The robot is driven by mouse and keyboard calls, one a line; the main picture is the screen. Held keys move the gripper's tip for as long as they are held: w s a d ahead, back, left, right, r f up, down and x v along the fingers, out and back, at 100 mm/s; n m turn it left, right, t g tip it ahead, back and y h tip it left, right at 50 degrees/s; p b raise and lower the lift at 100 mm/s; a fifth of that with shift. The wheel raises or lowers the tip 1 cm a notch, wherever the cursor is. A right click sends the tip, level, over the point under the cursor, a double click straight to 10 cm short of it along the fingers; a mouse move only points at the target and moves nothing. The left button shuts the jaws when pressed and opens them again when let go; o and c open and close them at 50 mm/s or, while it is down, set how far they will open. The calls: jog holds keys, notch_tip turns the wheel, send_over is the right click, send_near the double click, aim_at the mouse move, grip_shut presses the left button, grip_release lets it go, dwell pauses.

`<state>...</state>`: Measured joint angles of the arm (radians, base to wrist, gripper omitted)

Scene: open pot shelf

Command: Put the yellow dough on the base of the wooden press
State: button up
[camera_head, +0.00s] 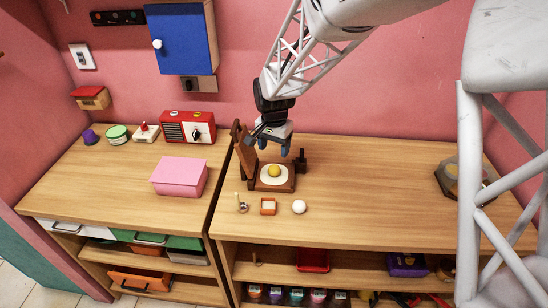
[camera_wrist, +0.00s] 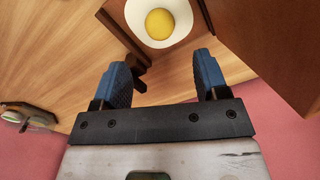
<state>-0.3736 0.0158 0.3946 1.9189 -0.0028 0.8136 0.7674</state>
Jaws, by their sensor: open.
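The yellow dough (camera_head: 274,171) is a small round ball. It rests on a white round disc (camera_head: 262,179) on the base of the wooden press (camera_head: 285,189). The dough also shows in the wrist view (camera_wrist: 159,24), at the top middle, with the white disc around it. The press's brown upright lid (camera_head: 245,150) stands open at the left of the base. My gripper (camera_head: 274,147) is just above and behind the press. In the wrist view its two blue fingers (camera_wrist: 160,72) are apart, with nothing between them, and the dough lies beyond their tips.
A white ball (camera_head: 298,207), a small orange-framed dish (camera_head: 268,207) and a small stand (camera_head: 241,204) sit in front of the press. A pink box (camera_head: 180,176) and red radio (camera_head: 188,127) are to the left. The counter right of the press is mostly clear.

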jog(key=shift+r, duration=1.6)
jog(key=shift+d, duration=0.1)
jog(key=s+d+r+n+t, duration=0.1)
jog(key=s+d+r, duration=0.5)
jog(key=s+d, duration=0.15)
jog(key=s+d+r+n, duration=0.1)
jog(key=s+d+r, duration=0.4)
jog(key=s+d, duration=0.25)
jog(key=s+d+n, duration=0.1)
jog(key=s+d, duration=0.4)
jog(key=s, duration=0.4)
jog(key=s+d+r+n+t, duration=0.1)
jog(key=s+d, duration=0.3)
jog(key=s, duration=0.5)
jog(key=shift+d+r+t, duration=0.3)
jog(key=shift+d, duration=0.05)
